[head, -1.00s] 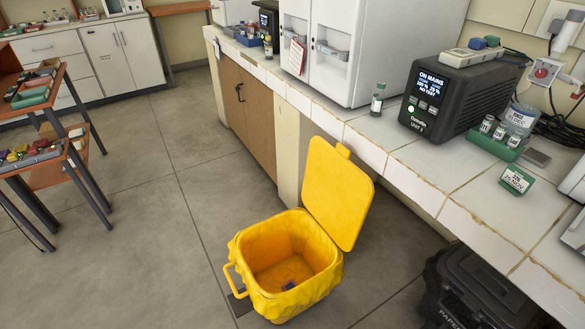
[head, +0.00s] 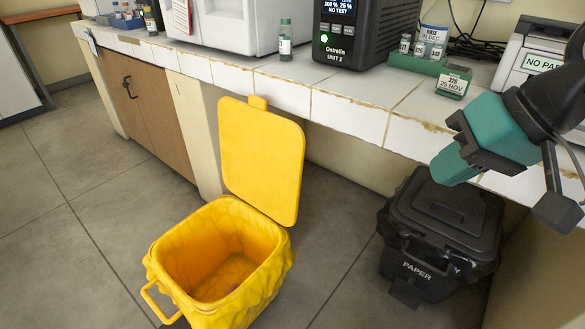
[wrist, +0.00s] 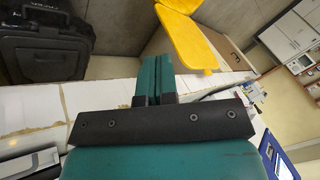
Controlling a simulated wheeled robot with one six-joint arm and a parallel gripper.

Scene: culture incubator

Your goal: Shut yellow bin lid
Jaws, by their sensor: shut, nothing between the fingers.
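The yellow bin (head: 222,262) stands on the floor at lower centre-left in the head view, its mouth open and a small dark item blurred at its bottom. Its yellow lid (head: 261,158) stands raised at the back of the bin, leaning near the counter front, with a tab on its top edge. The lid also shows in the wrist view (wrist: 192,38). My gripper (head: 449,166) is at the right in the head view, by the counter edge and well apart from the lid. In the wrist view its green fingers (wrist: 147,80) are together and hold nothing.
A black bin marked PAPER (head: 440,235) stands under the counter to the right. The tiled counter (head: 350,107) carries a vial (head: 285,38), a black power unit (head: 362,30), a green rack (head: 415,62) and a printer (head: 540,60). The floor between the two bins is clear.

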